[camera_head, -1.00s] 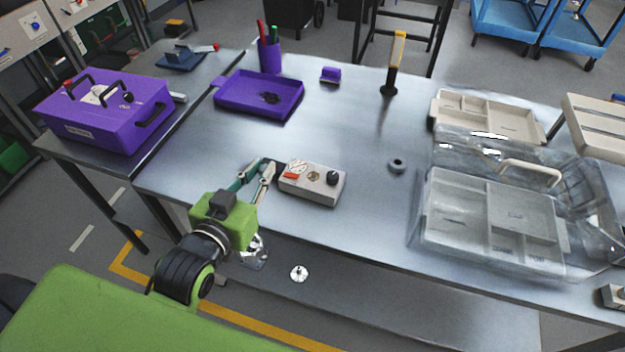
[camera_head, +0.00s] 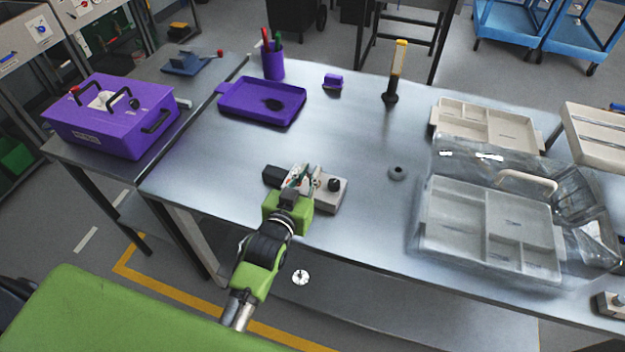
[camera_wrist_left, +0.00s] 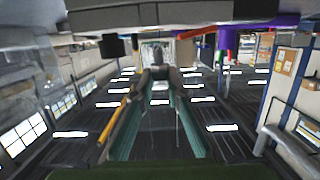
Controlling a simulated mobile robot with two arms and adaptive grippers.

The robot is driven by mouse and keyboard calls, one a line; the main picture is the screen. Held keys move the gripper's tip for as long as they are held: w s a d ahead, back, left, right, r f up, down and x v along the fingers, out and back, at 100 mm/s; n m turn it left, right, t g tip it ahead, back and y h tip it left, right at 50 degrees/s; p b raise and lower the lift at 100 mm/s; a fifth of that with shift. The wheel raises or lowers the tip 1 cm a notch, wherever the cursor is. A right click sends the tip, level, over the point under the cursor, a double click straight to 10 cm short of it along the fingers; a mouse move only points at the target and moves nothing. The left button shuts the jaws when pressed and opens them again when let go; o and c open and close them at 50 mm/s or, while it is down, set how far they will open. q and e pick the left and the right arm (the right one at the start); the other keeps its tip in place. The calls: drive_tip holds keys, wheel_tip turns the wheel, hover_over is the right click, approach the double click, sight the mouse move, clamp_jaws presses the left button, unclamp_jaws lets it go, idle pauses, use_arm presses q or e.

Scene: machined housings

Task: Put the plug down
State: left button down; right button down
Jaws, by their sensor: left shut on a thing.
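My left gripper (camera_head: 299,181) reaches in from the front and is above the left part of a beige control box (camera_head: 329,199). Its fingers are closed together on the plug, which shows in the left wrist view as a small grey-dark thing (camera_wrist_left: 158,60) between the fingertips. In the head view the fingers and arm mostly hide it. The box has a black knob (camera_head: 334,184) on top, and a black block (camera_head: 272,175) sits at its left end. I cannot tell whether the plug touches the box. My right gripper is not in view.
A purple tray (camera_head: 232,112), pen cup (camera_head: 273,66) and purple block (camera_head: 333,83) stand behind. Clear-lidded organizers (camera_head: 490,225) fill the right.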

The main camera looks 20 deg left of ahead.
use_arm(q)
drive_tip(key=shift+w+d+f, duration=0.1)
drive_tip(key=shift+w+f, duration=0.1)
drive_tip(key=shift+w+d+f, duration=0.1)
drive_tip(key=shift+w+f, duration=0.05)
drive_tip(key=shift+f, duration=0.45)
drive_tip(key=shift+w+d+f, duration=0.1)
drive_tip(key=shift+w+f, duration=0.05)
drive_tip(key=shift+f, duration=0.4)
drive_tip(key=shift+f+p, duration=0.3)
drive_tip(key=shift+p, duration=0.15)
drive_tip(key=shift+f, duration=0.35)
drive_tip(key=shift+f, duration=0.1)
drive_tip(key=c, duration=2)
unclamp_jaws()
